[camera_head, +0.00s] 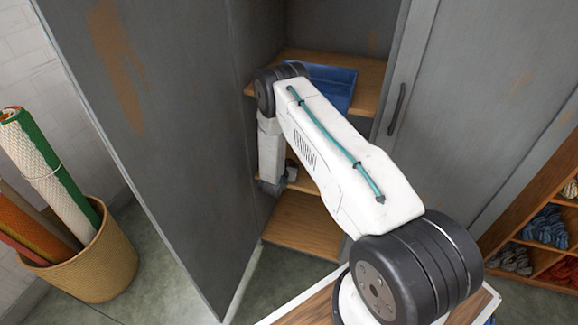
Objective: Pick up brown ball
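My arm reaches into an open grey metal cabinet (190,130). Its last links bend down in front of the middle wooden shelf (303,183). My gripper (273,187) is low at the end of the arm, beside the cabinet's left side, small and dark. Its fingers cannot be made out, so I cannot tell if it is open or holds anything. No brown ball can be seen; my arm hides part of the shelves. A small grey-white item (291,170) shows just right of the gripper; I cannot tell what it is.
A blue tray (338,85) lies on the upper shelf (368,92). The bottom shelf (300,225) looks bare where visible. The open door stands close on the left. A wicker basket (95,265) holds rolled textiles (45,170). Blue skeins (547,228) sit in a wooden rack at right.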

